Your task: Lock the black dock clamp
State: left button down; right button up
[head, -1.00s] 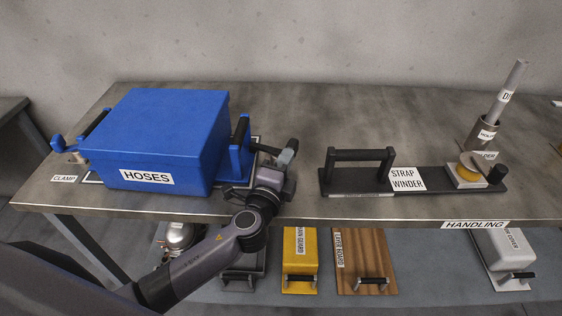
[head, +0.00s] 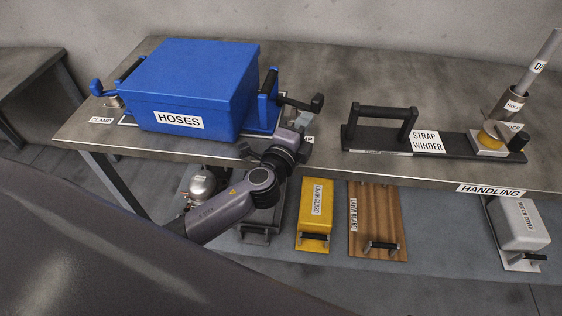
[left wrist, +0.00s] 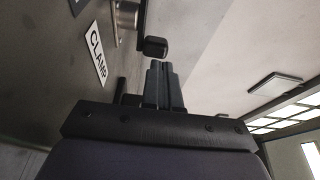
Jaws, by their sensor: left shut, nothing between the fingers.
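The black dock clamp (head: 302,103) is on the table just right of the blue HOSES box (head: 188,90). Its lever sticks out to the right and ends in a black knob. My left gripper (head: 303,116) is at the table's front edge, just in front of the lever. In the left wrist view the fingers (left wrist: 164,78) are shut and empty, pointing at the black knob (left wrist: 155,47) with a small gap apparent. The clamp's metal base (left wrist: 126,14) and CLAMP label (left wrist: 96,53) show there too. My right gripper is not in view.
A blue clamp (head: 97,88) stands left of the box. The strap winder (head: 430,141) lies to the right, with bare tabletop between. A chain guard (head: 315,208) and wooden board (head: 376,220) lie on the lower shelf.

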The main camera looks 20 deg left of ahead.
pick_arm(q)
jog(key=s, duration=1)
jog(key=s+a+f+n+g+p, duration=0.1)
jog(key=s+a+f+n+g, duration=0.1)
jog(key=s+f+n, duration=0.5)
jog(key=s+a+f+n+g+h+p, duration=0.1)
jog(key=s+f+n+g+p, duration=0.1)
jog(key=s+f+n+g, duration=0.3)
jog(key=s+f+n, duration=0.3)
jog(key=s+n, duration=0.1)
jog(key=shift+s+a+g, duration=0.25)
jog(key=shift+a+g, duration=0.05)
jog(key=shift+a, duration=0.05)
